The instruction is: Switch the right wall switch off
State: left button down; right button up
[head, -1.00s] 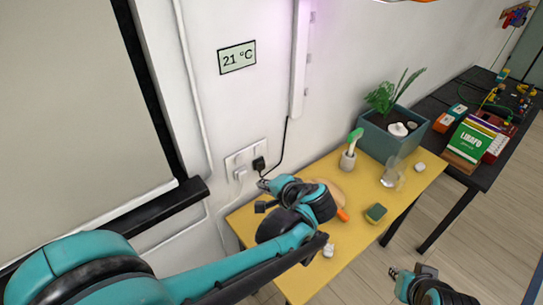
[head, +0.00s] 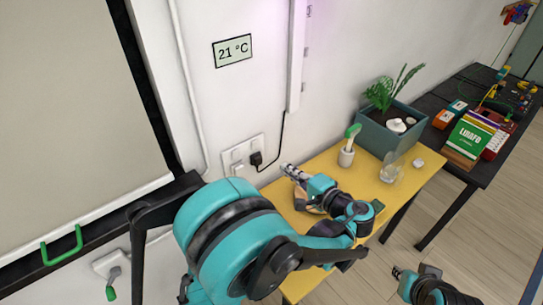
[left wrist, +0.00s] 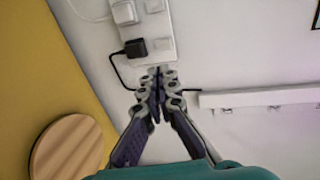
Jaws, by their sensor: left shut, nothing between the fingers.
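The white wall plate (head: 229,160) is on the wall above the yellow table. It also shows in the left wrist view (left wrist: 145,27). The right wall switch (head: 257,142) is a small white rocker above the black plug; in the left wrist view (left wrist: 163,48) it lies just beyond my fingertips. Its on or off position is too small to tell. My left gripper (head: 287,169) is shut and empty, to the right of the plate and pointing at the wall. In the left wrist view (left wrist: 157,74) its tips sit near the plate's edge. My right gripper (head: 396,271) is low at right; its jaws are unclear.
A black plug (head: 256,159) with a cable and a white plug (head: 238,169) are in the plate. A planter (head: 388,135), a glass (head: 390,169) and a green-handled brush in a cup (head: 347,157) stand on the table. A round wooden board (left wrist: 68,148) lies below.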

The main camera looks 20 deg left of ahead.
pick_arm(q)
jog(key=b, duration=0.3)
send_near(255, 144)
jog(key=x, duration=0.5)
jog(key=shift+a+f, duration=0.1)
jog(key=shift+f, duration=0.35)
jog(key=shift+w+a+r, duration=0.15)
jog(key=shift+w+a, duration=0.25)
jog(key=shift+a, duration=0.1)
jog(key=shift+w+a+r, duration=0.2)
jog(key=shift+a+r, duration=0.2)
jog(key=shift+a, duration=0.05)
jog(key=shift+f, duration=0.2)
jog(key=shift+d, duration=0.15)
